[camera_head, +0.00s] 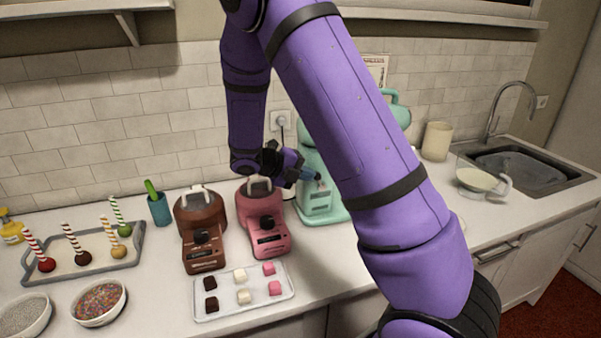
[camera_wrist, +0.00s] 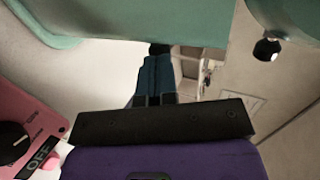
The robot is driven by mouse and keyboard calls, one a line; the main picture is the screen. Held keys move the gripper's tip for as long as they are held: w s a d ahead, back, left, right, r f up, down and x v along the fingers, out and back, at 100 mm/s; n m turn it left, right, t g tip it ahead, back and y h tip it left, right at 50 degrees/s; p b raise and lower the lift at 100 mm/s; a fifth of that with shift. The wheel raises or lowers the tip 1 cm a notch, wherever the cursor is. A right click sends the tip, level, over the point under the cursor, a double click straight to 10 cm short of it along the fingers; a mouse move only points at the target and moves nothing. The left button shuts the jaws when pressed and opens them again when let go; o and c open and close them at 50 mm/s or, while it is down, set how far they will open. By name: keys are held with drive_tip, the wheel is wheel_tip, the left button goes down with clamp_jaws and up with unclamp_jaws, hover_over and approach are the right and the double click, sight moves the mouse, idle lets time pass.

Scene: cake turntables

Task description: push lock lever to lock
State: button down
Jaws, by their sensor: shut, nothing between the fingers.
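The mint-green stand mixer (camera_head: 315,207) stands against the tiled wall, partly covered by my arm. In the wrist view its mint body (camera_wrist: 140,20) fills the top. A dark round-ended part (camera_wrist: 266,48) sticks out below the mint part at top right. I cannot tell whether it is the lock lever. My gripper (camera_head: 318,178) is shut and empty, in front of the mixer's upright part. In the wrist view its blue fingers (camera_wrist: 158,72) lie together and point at the mint body. A small dark shape shows at their tips; contact is unclear.
A pink machine (camera_head: 262,222) and a brown machine (camera_head: 200,230) stand left of the mixer. A tray of small sweets (camera_head: 210,314) lies in front of them. Cake pops on a tray (camera_head: 40,272) and bowls fill the left side. A sink (camera_head: 520,170) is at the right.

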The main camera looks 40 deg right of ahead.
drive_tip(key=shift+d, duration=0.1)
idle(0.3)
drive_tip(key=shift+s+d+r+y, duration=0.1)
drive_tip(key=shift+r+y, duration=0.05)
drive_tip(key=shift+y, duration=0.25)
